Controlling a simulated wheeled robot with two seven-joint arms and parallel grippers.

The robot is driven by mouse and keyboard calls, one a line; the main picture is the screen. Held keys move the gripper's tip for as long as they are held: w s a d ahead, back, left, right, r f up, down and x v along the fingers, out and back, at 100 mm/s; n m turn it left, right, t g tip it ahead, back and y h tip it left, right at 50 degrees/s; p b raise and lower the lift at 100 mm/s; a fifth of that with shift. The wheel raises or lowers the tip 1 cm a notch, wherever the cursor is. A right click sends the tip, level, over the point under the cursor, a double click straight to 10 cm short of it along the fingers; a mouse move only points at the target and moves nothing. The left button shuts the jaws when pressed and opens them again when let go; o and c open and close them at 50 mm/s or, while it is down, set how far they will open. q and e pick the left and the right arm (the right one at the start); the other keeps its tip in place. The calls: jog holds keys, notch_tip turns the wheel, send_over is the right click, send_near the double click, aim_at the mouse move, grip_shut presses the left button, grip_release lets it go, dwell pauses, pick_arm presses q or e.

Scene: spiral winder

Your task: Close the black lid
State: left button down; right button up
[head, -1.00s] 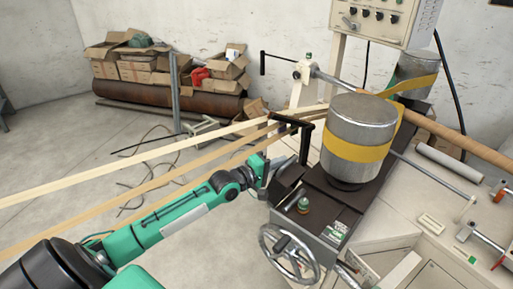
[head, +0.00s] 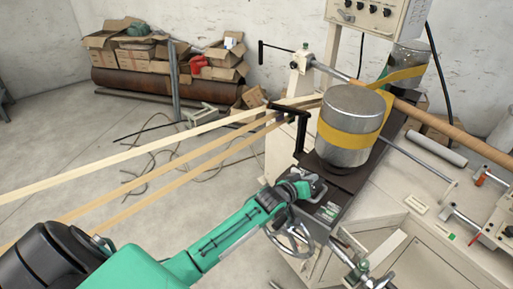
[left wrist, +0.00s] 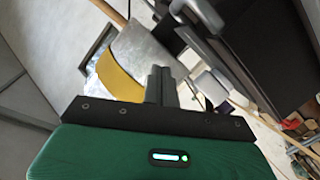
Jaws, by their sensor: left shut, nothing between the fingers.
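My left gripper (head: 316,188) is shut and empty over the front end of the machine's black housing (head: 350,178), below the metal drum (head: 350,125) with its yellow band. Its closed fingers (left wrist: 160,85) show in the left wrist view, with the drum (left wrist: 145,48) behind them. A large flat black panel (left wrist: 275,45) lies to the right of the fingers there. I cannot tell for sure whether this panel is the lid. In the head view my gripper and wrist cover part of the housing's front, so the lid does not show clearly. My right gripper is not in view.
A black crank-shaped arm (head: 302,125) stands left of the drum, where pale strips (head: 150,165) come in. A handwheel (head: 297,240) is just below my gripper. A control box (head: 380,15) stands behind. The floor at left is mostly clear.

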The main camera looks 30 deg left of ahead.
pick_arm(q)
jog(key=shift+s+d+f+b, duration=0.2)
jog(key=shift+d+f+b, duration=0.1)
jog(key=shift+d+f, duration=0.85)
jog(key=shift+f, duration=0.45)
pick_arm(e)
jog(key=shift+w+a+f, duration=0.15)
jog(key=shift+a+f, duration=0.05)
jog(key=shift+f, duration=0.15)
